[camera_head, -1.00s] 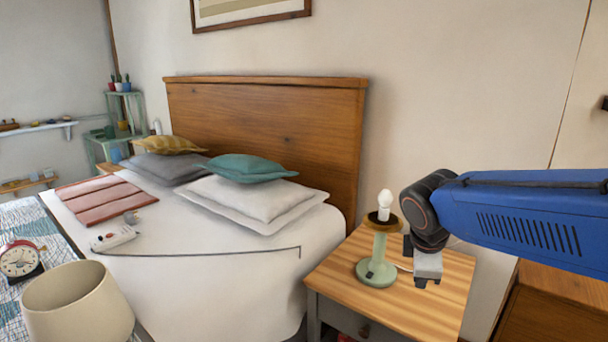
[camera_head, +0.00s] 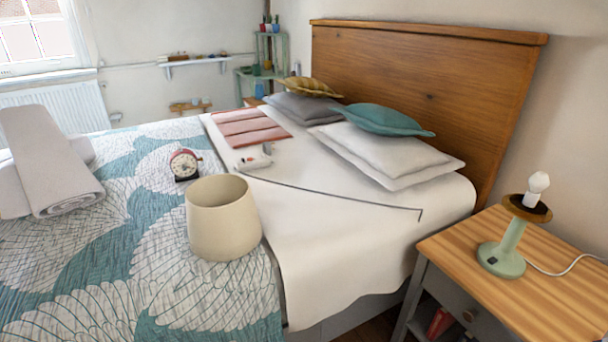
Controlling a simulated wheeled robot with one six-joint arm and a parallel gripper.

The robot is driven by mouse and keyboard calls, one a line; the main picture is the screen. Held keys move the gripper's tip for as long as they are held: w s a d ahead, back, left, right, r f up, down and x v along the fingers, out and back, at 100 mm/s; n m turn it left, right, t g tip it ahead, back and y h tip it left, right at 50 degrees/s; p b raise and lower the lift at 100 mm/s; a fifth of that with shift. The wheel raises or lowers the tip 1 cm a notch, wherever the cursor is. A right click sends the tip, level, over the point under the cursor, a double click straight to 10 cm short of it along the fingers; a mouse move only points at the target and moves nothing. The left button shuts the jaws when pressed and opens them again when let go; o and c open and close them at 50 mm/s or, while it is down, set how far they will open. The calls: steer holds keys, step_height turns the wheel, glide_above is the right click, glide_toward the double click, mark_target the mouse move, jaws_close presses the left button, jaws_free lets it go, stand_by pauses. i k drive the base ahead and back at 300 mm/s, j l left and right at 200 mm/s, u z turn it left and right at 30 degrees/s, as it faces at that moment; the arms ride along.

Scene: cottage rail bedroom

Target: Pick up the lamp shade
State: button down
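The cream lamp shade (camera_head: 222,222) stands on the patterned bedspread near the front edge of the bed, with its open top facing up. The green lamp base (camera_head: 508,245) with a bare white bulb (camera_head: 537,187) stands upright on the wooden nightstand (camera_head: 560,295) at the right. My gripper is not in view now, so its state and its place relative to the shade are hidden.
A red alarm clock (camera_head: 184,165) stands behind the shade, and a white device (camera_head: 252,161) lies on the sheet. Rolled towels (camera_head: 45,160) lie at left. Pillows (camera_head: 385,150) rest by the headboard (camera_head: 430,95). The bedspread left of the shade is clear.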

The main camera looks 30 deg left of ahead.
mark_target(224, 224)
steer(key=u, duration=1.7)
steer(key=z, duration=1.7)
steer(key=i+j+u, duration=0.25)
steer(key=i+u, duration=0.25)
